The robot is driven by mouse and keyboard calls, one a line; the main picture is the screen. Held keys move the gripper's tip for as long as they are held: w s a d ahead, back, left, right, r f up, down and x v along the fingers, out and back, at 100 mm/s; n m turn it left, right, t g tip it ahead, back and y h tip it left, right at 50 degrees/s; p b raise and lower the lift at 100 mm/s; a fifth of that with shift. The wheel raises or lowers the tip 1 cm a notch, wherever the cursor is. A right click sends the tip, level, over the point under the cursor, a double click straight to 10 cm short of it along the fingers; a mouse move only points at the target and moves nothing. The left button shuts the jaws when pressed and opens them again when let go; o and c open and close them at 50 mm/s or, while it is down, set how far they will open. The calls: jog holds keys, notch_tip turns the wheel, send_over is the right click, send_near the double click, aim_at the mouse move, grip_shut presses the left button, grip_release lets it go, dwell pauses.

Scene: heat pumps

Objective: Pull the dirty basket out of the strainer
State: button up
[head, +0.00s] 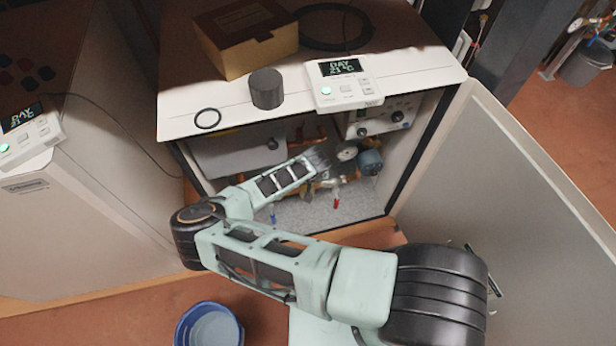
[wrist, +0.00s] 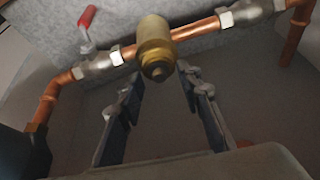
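The brass strainer (wrist: 155,42) sits in the copper pipe run in the wrist view, its lower end facing my gripper. A small darker round piece (wrist: 158,73) shows at that end; I cannot tell whether it is the basket. My gripper (wrist: 158,86) is open and empty, with one finger on each side just short of the strainer's lower end. No contact shows. In the head view my gripper (head: 322,157) is inside the open cabinet, and my arm hides most of the strainer area.
A red-handled valve (wrist: 87,18) stands left of the strainer. Copper pipes (wrist: 198,27) run to both sides. On the cabinet top are a black cylinder (head: 266,88), a black ring (head: 208,118), a cardboard box (head: 245,38) and a controller (head: 345,84). A blue bucket (head: 209,325) is on the floor.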

jog(key=shift+f, duration=0.1)
jog(key=shift+c, duration=0.6)
grip_shut()
notch_tip(320, 180, up, 9)
jog(key=p, duration=0.4)
jog(key=shift+f+p, duration=0.2)
jog(key=shift+p, duration=0.1)
dwell(0.5)
